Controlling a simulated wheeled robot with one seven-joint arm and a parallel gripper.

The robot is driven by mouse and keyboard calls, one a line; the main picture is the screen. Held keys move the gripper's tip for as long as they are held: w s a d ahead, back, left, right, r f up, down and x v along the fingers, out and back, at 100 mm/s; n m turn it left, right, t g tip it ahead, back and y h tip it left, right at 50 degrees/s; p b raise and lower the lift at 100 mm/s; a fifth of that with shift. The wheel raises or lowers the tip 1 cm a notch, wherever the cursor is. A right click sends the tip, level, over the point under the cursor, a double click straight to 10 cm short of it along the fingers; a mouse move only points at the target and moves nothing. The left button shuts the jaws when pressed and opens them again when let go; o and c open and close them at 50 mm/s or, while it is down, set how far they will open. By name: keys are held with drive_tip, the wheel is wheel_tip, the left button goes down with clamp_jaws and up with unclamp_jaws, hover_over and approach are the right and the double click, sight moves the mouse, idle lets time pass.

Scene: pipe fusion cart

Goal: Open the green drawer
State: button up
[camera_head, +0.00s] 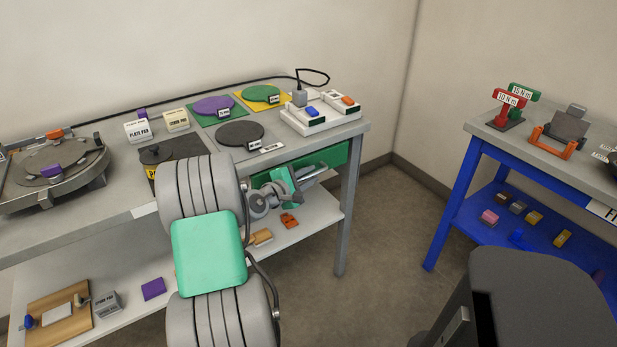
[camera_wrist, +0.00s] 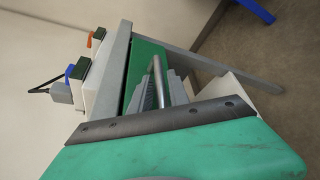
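The green drawer (camera_head: 334,155) sits under the right end of the grey workbench, and its front looks close to flush with the bench edge. A silver bar handle (camera_head: 316,173) runs along its front. My gripper (camera_head: 297,184) is at this handle, below the bench edge. In the wrist view, the drawer front (camera_wrist: 144,62) lies just beyond the gripper. The handle bar (camera_wrist: 158,72) runs up to the ridged grey fingers (camera_wrist: 164,94), one on each side of it. Whether they touch the bar is unclear. My arm hides the left part of the drawer.
The bench top (camera_head: 335,136) above holds a white switch box (camera_head: 318,117), round pads and a dark plate. A lower shelf (camera_head: 318,214) with small items lies under the drawer. Open floor (camera_head: 385,240) separates the bench from a blue table (camera_head: 450,208) at right.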

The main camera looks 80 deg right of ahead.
drive_tip(key=shift+c, duration=0.4)
clamp_jaws()
idle(1.0)
